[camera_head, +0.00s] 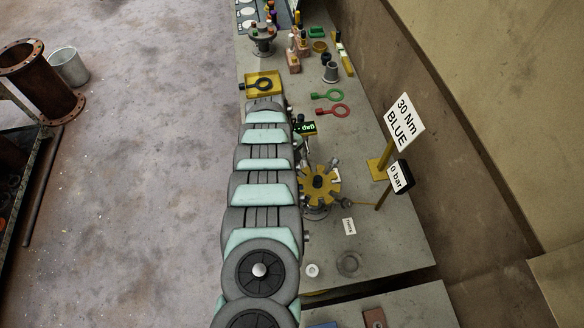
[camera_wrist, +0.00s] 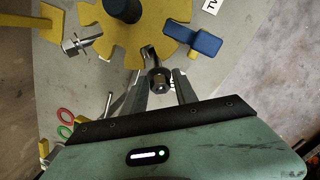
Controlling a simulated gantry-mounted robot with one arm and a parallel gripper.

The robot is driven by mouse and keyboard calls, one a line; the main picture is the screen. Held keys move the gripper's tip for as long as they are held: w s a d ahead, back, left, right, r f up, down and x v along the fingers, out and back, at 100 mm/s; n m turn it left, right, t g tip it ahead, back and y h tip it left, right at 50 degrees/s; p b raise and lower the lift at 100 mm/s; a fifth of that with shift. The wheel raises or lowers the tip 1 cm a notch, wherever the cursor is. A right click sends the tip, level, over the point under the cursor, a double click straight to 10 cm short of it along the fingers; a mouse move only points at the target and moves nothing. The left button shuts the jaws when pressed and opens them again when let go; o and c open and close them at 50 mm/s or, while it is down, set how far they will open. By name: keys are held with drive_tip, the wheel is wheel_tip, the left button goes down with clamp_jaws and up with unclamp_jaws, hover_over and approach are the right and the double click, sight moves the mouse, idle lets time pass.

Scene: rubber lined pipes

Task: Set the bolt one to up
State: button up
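A yellow notched disc (camera_head: 320,184) with a dark round centre sits on the grey bench, with several metal bolts around its edge. It also shows at the top of the wrist view (camera_wrist: 133,40). One bolt (camera_wrist: 158,78) at the disc's near edge lies between the fingers of my gripper (camera_wrist: 163,80). Whether the fingers press on it cannot be told. Another bolt (camera_wrist: 80,42) sticks out of the disc's left side. A blue piece (camera_wrist: 206,43) is at its right. In the head view my arm hides part of the bench, and my fingertips cannot be made out. Which bolt is number one cannot be read.
A "30 Nm BLUE" sign (camera_head: 403,122) and a "0 bar" gauge (camera_head: 399,177) stand right of the disc. Green (camera_head: 327,95) and red (camera_head: 333,111) ring-ended tools lie behind it. A yellow tray (camera_head: 263,84) is farther back.

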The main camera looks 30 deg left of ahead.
wheel_tip(320, 180, up, 10)
drive_tip(key=a+b, duration=0.1)
drive_tip(key=b, duration=0.1)
drive_tip(key=shift+s+a, duration=0.25)
drive_tip(key=shift+s, duration=0.2)
drive_tip(key=shift+f, duration=0.1)
drive_tip(key=shift+c, duration=0.4)
